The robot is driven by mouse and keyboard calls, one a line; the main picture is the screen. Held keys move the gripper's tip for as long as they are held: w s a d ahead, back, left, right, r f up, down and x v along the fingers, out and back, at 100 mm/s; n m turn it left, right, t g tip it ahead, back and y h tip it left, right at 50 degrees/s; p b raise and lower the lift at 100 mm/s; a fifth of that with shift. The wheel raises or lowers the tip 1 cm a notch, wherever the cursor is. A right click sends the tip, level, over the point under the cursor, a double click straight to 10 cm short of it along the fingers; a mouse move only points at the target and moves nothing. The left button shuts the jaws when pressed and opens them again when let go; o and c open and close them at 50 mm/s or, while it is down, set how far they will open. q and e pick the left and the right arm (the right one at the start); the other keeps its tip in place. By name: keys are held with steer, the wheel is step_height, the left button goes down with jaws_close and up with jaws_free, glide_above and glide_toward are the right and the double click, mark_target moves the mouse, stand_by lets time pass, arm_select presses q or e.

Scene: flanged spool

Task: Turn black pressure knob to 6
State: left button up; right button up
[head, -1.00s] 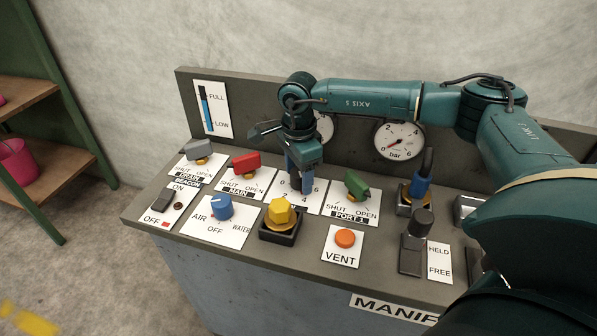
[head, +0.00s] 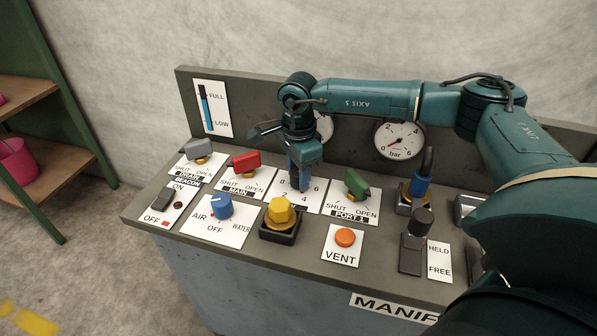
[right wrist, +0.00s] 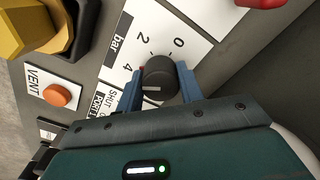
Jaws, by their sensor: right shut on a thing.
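The black pressure knob (right wrist: 158,78) stands on a white plate (right wrist: 205,15) marked 0, 2, 4 and "bar" in the right wrist view. A pale mark shows on its top, with a bit of red at its edge near the 4. My right gripper (head: 300,184) points down over this plate. In the right wrist view its two blue fingers (right wrist: 160,86) are shut on opposite sides of the knob. My left gripper is not in view.
The red MAIN handle (head: 246,162) and green PORT 1 handle (head: 357,184) flank the plate closely. In front are the blue selector (head: 221,206), yellow knob (head: 281,212) and orange VENT button (head: 345,238). A gauge (head: 399,141) behind has its needle near 0.

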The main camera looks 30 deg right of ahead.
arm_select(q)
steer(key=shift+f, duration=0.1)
arm_select(e)
steer(key=n+b, duration=0.1)
steer(key=n, duration=0.2)
steer(key=n+b, duration=0.1)
steer(key=n, duration=0.2)
steer(key=shift+n+b, duration=0.3)
steer(key=shift+b, duration=0.05)
steer(key=n+b, duration=0.1)
steer(key=n, duration=0.2)
steer(key=shift+s+n, duration=0.1)
steer(key=shift+n, duration=0.3)
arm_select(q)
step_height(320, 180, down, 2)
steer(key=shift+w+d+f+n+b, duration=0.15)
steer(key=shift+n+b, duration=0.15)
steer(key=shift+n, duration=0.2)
arm_select(e)
steer(key=shift+n, duration=0.6)
steer(key=shift+r, duration=0.1)
steer(key=o, duration=1)
